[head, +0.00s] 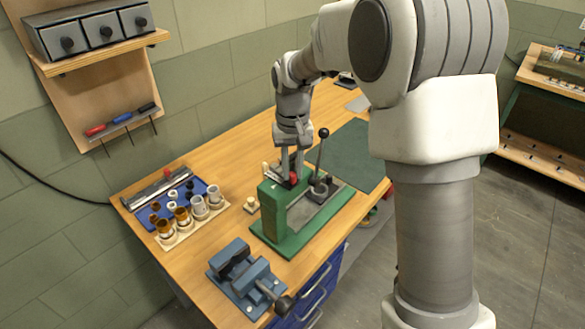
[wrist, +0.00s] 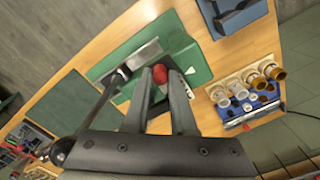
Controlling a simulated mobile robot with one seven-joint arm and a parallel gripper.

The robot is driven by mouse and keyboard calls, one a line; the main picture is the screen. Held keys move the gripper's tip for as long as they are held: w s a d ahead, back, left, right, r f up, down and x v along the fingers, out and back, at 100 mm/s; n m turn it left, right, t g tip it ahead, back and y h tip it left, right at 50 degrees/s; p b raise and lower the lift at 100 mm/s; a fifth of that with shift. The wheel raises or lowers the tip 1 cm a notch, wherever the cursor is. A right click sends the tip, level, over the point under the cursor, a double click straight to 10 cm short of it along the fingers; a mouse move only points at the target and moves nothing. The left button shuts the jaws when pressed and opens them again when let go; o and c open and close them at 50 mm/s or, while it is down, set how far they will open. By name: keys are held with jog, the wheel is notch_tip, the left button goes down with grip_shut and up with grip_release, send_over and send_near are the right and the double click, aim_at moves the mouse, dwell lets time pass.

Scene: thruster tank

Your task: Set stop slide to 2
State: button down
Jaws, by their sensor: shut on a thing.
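The green press-like fixture (head: 272,215) stands on the wooden bench, with a grey channel and a tall lever (head: 319,155) with a black ball. A red knob (head: 293,178) on its top looks like the stop slide's handle. My gripper (head: 289,180) points down at the fixture's top. In the wrist view, my gripper's two fingers (wrist: 161,85) are shut on the red knob (wrist: 160,73). The slide's body is mostly hidden by the fingers, and no scale number is readable.
The lever (wrist: 100,105) stands close beside my fingers. A blue vise (head: 247,280) sits at the bench's front. A rack of cups (head: 190,220) and a blue tray (head: 180,203) lie left. A dark green mat (head: 352,155) leaves flat room to the right.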

jog(key=shift+s+d, duration=0.7)
jog(key=c, duration=0.7)
grip_release()
jog(key=shift+c, duration=0.2)
notch_tip(320, 180, up, 18)
jog(key=shift+f, duration=0.25)
